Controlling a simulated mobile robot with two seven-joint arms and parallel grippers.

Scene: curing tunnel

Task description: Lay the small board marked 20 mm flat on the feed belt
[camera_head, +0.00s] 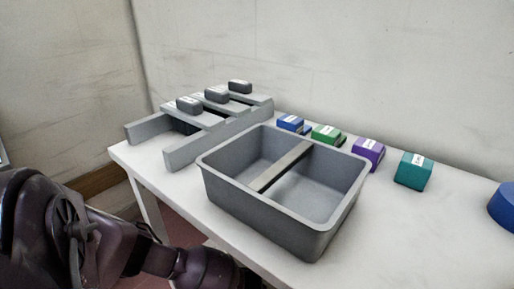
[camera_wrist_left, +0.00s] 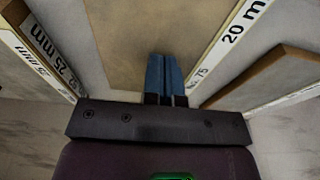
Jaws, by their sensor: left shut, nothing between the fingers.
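The board marked 20 mm (camera_wrist_left: 232,35) shows in the left wrist view as a white labelled edge running from the top right down towards my left gripper. Its label is cut off by the frame after "20 m". My left gripper (camera_wrist_left: 166,75) has its blue fingers together, with nothing between them, to the left of that edge. I cannot tell whether they touch anything. In the head view my left arm is at the lower left and its fingers are hidden. No feed belt can be made out. My right gripper is not in view.
Another board edge marked 25 mm (camera_wrist_left: 45,45) stands left of the fingers. On the white table (camera_head: 415,245) in the head view are a grey divided bin (camera_head: 262,217), a grey rack (camera_head: 215,138) with dark blocks, and several coloured blocks, including a teal one (camera_head: 413,172).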

